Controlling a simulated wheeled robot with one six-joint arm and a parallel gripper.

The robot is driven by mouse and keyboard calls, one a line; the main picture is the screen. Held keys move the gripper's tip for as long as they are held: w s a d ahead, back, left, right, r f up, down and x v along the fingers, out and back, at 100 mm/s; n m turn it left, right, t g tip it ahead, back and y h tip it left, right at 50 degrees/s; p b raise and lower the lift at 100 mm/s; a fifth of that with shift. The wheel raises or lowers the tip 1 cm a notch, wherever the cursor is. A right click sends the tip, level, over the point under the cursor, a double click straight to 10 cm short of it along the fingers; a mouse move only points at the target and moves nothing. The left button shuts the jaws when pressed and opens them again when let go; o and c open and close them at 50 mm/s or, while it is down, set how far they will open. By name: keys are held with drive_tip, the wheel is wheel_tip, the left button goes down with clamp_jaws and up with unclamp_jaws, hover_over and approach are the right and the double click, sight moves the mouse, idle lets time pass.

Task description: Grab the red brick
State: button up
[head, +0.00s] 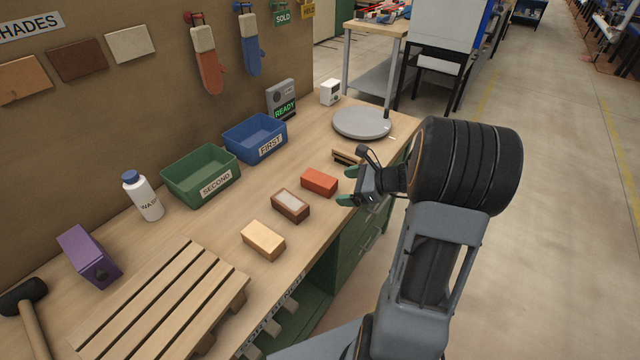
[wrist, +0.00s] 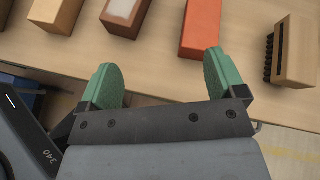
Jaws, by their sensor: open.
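The red brick (head: 319,183) lies on the wooden workbench, at the right end of a row of three bricks. A brown brick with a pale top (head: 290,205) and a tan brick (head: 263,241) lie to its left. My gripper (head: 350,186) is open and empty, just right of the red brick in the head view. In the wrist view, the red brick (wrist: 201,28) is ahead of the green fingertips (wrist: 160,80), nearer the right finger. The brown brick (wrist: 125,14) is ahead of the left finger. The red brick's far part is cut off by the frame.
A wooden brush-like block (wrist: 295,50) lies right of the red brick. Behind the bricks stand a blue bin (head: 255,139) marked FIRST and a green bin (head: 200,176) marked SECOND. A round grey turntable (head: 361,123) is at the far end. A slatted pallet (head: 165,300) lies near left.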

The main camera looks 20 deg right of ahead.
drive_tip(key=d+m, duration=0.1)
drive_tip(key=w+d+f+m+t, duration=0.1)
drive_tip(key=d, duration=0.1)
drive_tip(key=w+d+f+m+t, duration=0.1)
drive_tip(key=m, duration=0.1)
drive_tip(key=shift+w+d+h, duration=0.1)
drive_tip(key=shift+d+h, duration=0.05)
drive_tip(key=shift+h, duration=0.15)
approach(322, 179)
drive_tip(key=x, duration=0.3)
drive_tip(key=shift+w+f, duration=0.15)
drive_tip(key=shift+f, duration=0.1)
drive_tip(key=shift+p+x, duration=0.65)
drive_tip(key=shift+x, duration=2.45)
drive_tip(key=shift+r, duration=0.15)
drive_tip(key=c, duration=1.3)
